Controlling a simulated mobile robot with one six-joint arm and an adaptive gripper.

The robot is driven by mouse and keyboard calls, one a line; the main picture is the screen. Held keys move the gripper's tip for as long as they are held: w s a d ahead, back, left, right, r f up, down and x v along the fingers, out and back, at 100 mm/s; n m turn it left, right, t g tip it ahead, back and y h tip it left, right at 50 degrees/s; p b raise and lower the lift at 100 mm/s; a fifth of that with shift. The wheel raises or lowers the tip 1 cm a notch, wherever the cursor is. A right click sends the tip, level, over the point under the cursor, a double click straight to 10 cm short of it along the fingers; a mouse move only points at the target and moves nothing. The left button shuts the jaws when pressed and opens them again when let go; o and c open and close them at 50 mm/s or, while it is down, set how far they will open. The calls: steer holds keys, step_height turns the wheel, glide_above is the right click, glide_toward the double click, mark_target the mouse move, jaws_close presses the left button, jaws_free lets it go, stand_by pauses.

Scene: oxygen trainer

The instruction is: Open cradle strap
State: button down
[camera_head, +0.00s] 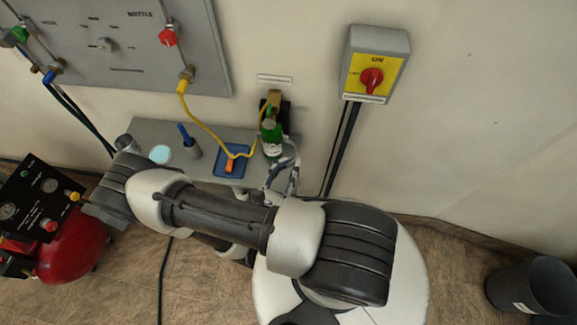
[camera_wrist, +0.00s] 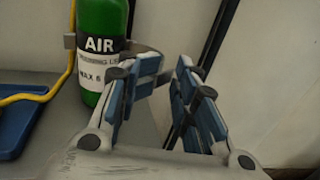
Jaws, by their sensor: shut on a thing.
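A green air bottle (camera_head: 271,133) stands upright against the wall at the back of the grey shelf. In the wrist view the bottle (camera_wrist: 101,22) is at upper left, with a white "AIR" label. The grey cradle strap (camera_wrist: 69,42) shows beside the bottle and curves from its right side toward my gripper (camera_wrist: 168,72). My gripper's blue-padded fingers are shut on the strap's free end, which is partly hidden by the left finger. In the head view my gripper (camera_head: 284,172) is just below the bottle, partly behind my arm.
A blue tray (camera_head: 222,171) with an orange item and a yellow hose (camera_head: 204,124) lies left of the bottle. A yellow switch box (camera_head: 376,63) with a red knob hangs at right. A red compressor (camera_head: 75,245) stands at lower left, a dark bin (camera_head: 531,287) at lower right.

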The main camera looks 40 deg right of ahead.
steer(key=shift+s+d, duration=0.55)
steer(key=shift+d, duration=0.1)
steer(key=shift+w+a, duration=0.1)
steer(key=shift+a, duration=0.15)
steer(key=c, duration=1.9)
jaws_free()
steer(key=shift+w+a, duration=0.1)
steer(key=shift+w, duration=0.1)
steer(key=o, duration=0.6)
steer(key=v, duration=1.2)
steer(key=shift+f, duration=0.1)
